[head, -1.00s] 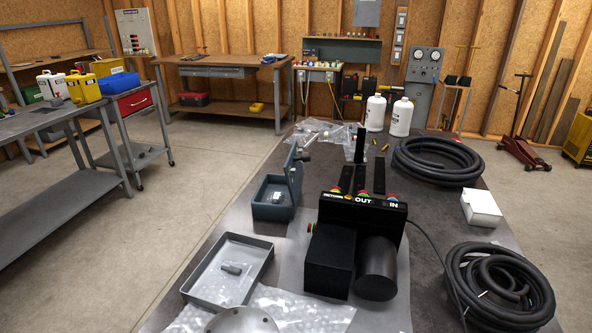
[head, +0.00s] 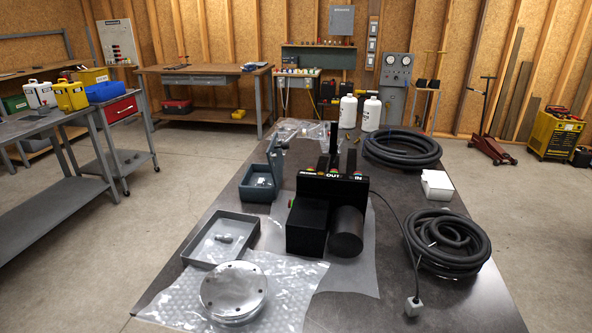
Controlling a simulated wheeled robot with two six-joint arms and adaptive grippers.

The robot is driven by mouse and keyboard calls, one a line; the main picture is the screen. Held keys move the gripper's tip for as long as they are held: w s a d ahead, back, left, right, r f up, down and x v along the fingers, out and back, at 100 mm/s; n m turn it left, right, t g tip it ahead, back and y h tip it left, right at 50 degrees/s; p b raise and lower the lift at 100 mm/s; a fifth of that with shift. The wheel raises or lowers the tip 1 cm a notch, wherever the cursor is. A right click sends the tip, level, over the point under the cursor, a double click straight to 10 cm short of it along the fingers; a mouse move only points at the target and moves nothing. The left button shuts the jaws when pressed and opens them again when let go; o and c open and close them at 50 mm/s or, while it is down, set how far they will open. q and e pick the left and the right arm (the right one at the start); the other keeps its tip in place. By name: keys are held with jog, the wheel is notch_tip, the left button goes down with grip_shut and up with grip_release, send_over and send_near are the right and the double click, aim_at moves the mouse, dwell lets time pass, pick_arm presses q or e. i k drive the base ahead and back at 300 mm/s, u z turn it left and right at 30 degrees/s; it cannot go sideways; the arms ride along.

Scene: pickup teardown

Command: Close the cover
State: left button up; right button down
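A small blue-grey box (head: 257,194) stands on the dark table, left of the black pump unit, with small light parts inside. Neither of my grippers shows in the head view.
A shallow grey tray (head: 194,262) holding a small fitting and a round metal flange (head: 233,291) on bubble wrap lie in front. Black hose coils (head: 447,240) and a white box (head: 436,185) are at right. Two white bottles (head: 348,112) stand behind.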

aim_at(276, 165)
jog(key=z, duration=0.05)
jog(key=k, duration=0.6)
jog(key=u, duration=1.1)
jog(key=i, duration=1.55)
jog(key=z, duration=0.6)
